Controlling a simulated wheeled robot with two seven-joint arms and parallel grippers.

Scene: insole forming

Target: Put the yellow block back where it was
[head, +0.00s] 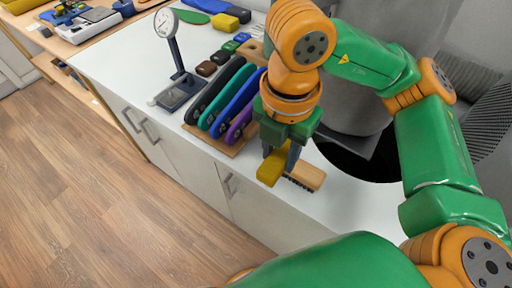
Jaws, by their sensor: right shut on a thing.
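My right gripper (284,158) points down near the front edge of the white counter. It is shut on a yellow block (269,170), which shows below and to the left of the fingers. Whether the block touches the counter I cannot tell. Another, smaller yellow block (239,14) lies at the back of the counter, by a blue item. My left gripper is not in view.
A wooden brush (306,177) lies just right of the held block. A rack with several upright insoles (232,98) stands to the left. A dial gauge (172,45) stands farther left. A large grey machine (365,115) is behind my arm. The counter's right front is clear.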

